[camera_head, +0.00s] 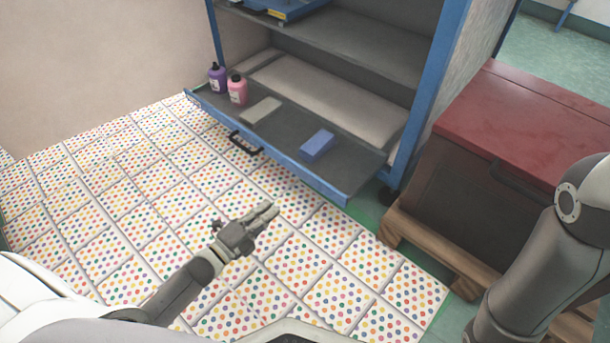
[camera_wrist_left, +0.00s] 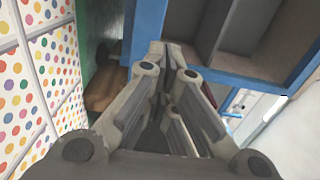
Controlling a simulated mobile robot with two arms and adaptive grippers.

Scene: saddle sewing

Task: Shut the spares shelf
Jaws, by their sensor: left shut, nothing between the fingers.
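The spares shelf (camera_head: 330,171) is a grey pull-out shelf with a blue front edge, low in a blue-framed rack. It stands pulled out over the dotted floor. Its black handle (camera_head: 243,143) is on the front edge, left of the middle. A purple bottle, a pink bottle, a pale block and a blue block are on it. My left gripper (camera_head: 272,210) is shut and empty, in front of the shelf and apart from it, over the floor. Its closed fingers also show in the left wrist view (camera_wrist_left: 170,55). My right gripper is not seen.
A dark chest with a red lid (camera_head: 530,122) stands on a wooden pallet (camera_head: 432,247) right of the rack. The rack's upper shelf (camera_head: 345,45) holds a blue item. The dotted floor (camera_head: 130,200) before the shelf is clear.

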